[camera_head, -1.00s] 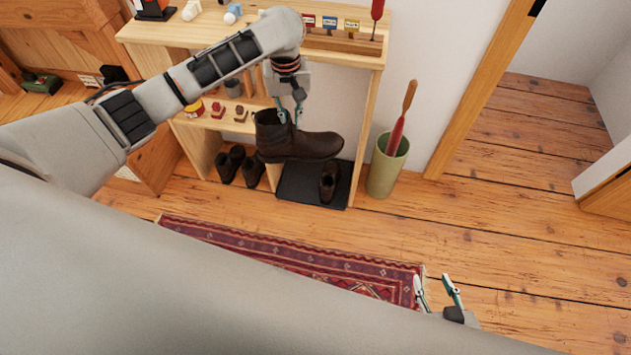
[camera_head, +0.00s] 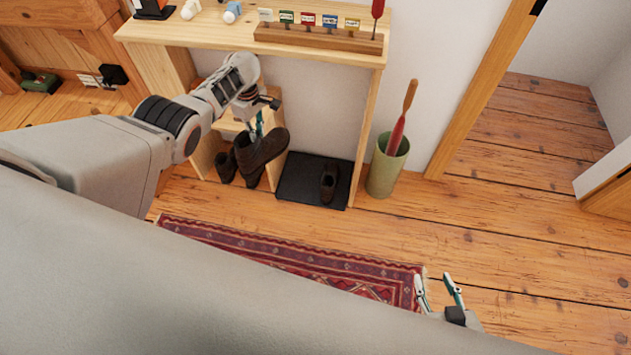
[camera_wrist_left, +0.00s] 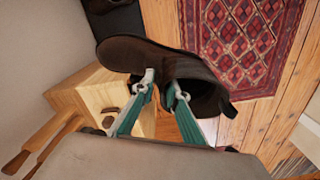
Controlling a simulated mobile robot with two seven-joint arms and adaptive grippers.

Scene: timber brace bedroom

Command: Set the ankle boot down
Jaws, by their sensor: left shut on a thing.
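The dark brown ankle boot (camera_head: 264,151) hangs in the air from my left gripper (camera_head: 259,124), in front of the shelf unit and tilted, its toe up to the right. My left gripper is shut on the rim of its shaft; the left wrist view shows the fingers (camera_wrist_left: 164,86) at the shaft opening and the boot (camera_wrist_left: 140,53) stretching left. A similar boot (camera_head: 329,183) stands on the black mat (camera_head: 300,180), right of the held one. My right gripper (camera_head: 437,287) is open and empty above the floor at the rug's right end.
Other dark shoes (camera_head: 226,166) stand on the floor left of the mat, partly behind the held boot. A green bin (camera_head: 385,170) stands right of the shelf unit (camera_head: 150,40). A red patterned rug (camera_head: 300,262) lies in front. The mat's left part is bare.

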